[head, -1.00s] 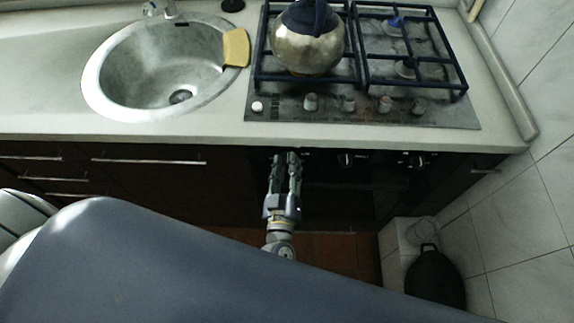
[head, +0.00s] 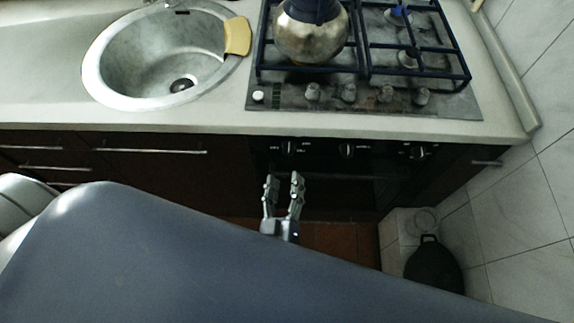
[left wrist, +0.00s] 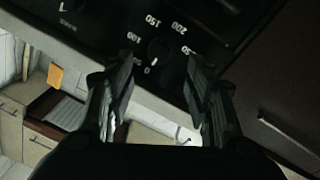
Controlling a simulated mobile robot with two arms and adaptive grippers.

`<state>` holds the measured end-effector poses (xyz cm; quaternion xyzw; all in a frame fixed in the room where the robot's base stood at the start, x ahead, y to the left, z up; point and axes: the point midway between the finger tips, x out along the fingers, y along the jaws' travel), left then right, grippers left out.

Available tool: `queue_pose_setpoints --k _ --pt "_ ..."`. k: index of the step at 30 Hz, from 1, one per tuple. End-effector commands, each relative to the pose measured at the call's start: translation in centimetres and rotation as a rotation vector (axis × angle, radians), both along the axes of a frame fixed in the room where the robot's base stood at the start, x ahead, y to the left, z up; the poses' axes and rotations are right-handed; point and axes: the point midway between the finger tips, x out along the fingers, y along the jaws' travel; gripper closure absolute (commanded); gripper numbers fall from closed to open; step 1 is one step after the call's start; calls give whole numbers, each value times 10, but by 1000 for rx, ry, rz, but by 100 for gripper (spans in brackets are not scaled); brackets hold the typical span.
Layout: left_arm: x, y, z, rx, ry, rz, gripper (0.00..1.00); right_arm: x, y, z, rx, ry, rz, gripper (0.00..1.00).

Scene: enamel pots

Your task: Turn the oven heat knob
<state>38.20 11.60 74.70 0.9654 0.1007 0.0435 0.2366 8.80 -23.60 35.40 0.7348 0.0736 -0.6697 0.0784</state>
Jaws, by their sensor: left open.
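The oven's dark front panel has several knobs below the counter edge. In the left wrist view, a dark round heat knob (left wrist: 158,50) with temperature numbers around it sits ahead, between the lines of my fingers. In the head view, a left knob (head: 289,148), a middle knob (head: 347,151) and a right knob (head: 418,153) show on the panel. My left gripper (head: 284,180) is open and empty, just below the left knob in the picture and apart from it. Its two fingers also show in the left wrist view (left wrist: 158,78). My right gripper is not in view.
The hob (head: 380,105) above the oven has its own row of knobs and carries a metal kettle (head: 310,38). The counter edge (head: 200,128) overhangs the panel. A sink (head: 160,60) is at left. A black pan (head: 433,265) leans near the tiled wall at right.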

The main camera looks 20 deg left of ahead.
Motion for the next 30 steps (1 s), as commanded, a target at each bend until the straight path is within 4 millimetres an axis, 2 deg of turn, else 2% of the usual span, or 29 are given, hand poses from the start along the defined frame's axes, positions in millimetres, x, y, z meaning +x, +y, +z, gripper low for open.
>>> queue_pose_setpoints --k 3,9,26,29,30 --pt "-20 -5 -1 -2 3 -1 51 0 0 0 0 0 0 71" --pt "-33 -8 -1 -1 0 -1 51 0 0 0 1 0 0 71" --pt "-34 -8 -1 0 0 -1 51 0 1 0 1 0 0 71" --pt "-33 -10 -7 11 11 -20 51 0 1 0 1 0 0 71" --pt "-32 -12 -15 24 26 -42 51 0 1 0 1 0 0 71"
